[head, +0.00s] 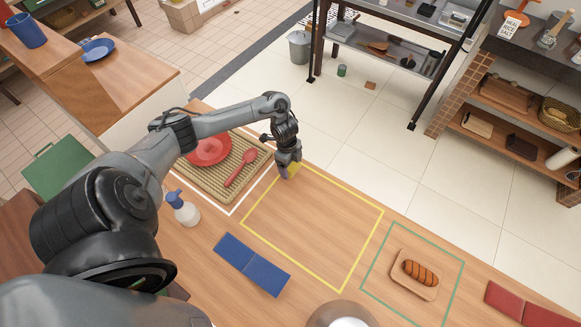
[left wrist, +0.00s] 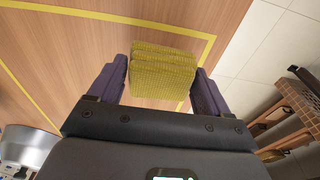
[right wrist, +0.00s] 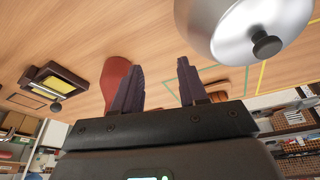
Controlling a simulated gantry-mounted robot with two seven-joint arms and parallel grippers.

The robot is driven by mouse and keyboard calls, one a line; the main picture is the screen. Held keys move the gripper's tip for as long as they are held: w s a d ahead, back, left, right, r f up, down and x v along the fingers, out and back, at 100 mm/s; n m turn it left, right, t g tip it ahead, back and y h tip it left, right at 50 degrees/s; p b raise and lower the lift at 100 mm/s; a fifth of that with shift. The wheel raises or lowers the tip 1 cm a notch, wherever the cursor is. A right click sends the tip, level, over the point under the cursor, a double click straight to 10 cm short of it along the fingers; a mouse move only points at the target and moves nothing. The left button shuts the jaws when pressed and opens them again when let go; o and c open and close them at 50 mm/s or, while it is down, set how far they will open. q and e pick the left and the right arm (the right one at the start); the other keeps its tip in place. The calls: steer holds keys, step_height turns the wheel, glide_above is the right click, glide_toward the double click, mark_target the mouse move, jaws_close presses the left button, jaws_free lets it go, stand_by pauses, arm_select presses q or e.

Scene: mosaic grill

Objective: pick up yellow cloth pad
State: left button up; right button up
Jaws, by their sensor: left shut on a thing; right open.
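The yellow cloth pad (left wrist: 163,75) is a folded, ribbed stack held between the two fingers of my left gripper (left wrist: 160,82). In the head view the pad (head: 293,171) shows partly behind my left gripper (head: 287,172), at the far left corner of the yellow outline (head: 313,246) on the wooden table. I cannot tell whether the pad touches the table. My right gripper (right wrist: 157,68) shows only in the right wrist view, with its fingers apart and nothing between them.
A woven mat (head: 197,181) with a red plate (head: 209,149) and red spoon (head: 241,167) lies left of the pad. A spray bottle (head: 183,208), blue cloth (head: 252,264) and sausage board (head: 398,281) are nearby. A metal lid (right wrist: 235,25) is near my right gripper.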

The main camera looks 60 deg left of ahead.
arm_select(q)
steer(key=w+d+r+p, duration=0.2)
steer(key=w+d+r, duration=0.4)
steer(key=d+r, duration=0.2)
steer(key=shift+w+d+p, duration=0.3)
steer(key=shift+d+p, duration=0.1)
steer(key=shift+d, duration=0.45)
steer(key=o, duration=0.4)
steer(key=shift+c, duration=1)
